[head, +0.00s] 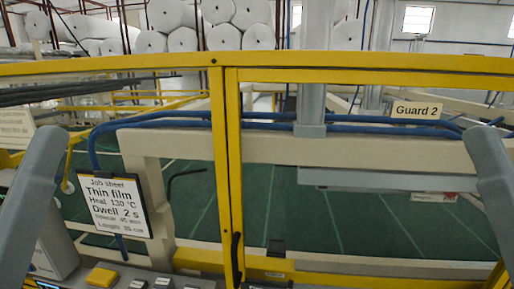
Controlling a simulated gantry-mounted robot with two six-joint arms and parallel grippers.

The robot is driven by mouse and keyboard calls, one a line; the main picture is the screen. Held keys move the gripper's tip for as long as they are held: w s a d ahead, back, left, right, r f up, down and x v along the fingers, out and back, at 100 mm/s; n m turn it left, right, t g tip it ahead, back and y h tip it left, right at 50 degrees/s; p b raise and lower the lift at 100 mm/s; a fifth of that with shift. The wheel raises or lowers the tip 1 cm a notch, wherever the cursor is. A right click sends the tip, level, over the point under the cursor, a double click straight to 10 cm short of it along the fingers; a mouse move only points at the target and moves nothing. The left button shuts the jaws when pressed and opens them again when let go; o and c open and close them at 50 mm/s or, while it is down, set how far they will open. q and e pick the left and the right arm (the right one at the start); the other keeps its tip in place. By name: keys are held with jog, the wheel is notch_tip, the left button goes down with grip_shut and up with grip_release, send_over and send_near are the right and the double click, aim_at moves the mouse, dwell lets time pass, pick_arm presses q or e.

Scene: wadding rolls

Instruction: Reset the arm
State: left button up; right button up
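A grey link of my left arm (32,205) stands at the left edge of the head view, slanting down and out of the picture. A grey link of my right arm (492,185) stands at the right edge, also slanting down and out. Neither gripper shows in the head view, so I cannot see their fingers or whether they hold anything. Both links appear in front of the yellow guard frame (227,180).
A job sheet (115,207) reading "Thin film" hangs at the left, above a panel with a yellow button (101,277). A "Guard 2" label (417,110) sits at the right. Blue hoses (360,129) cross the beige beam (380,151). White rolls (223,37) are stacked behind.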

notch_tip(320, 180, up, 20)
jog(key=p, duration=1.6)
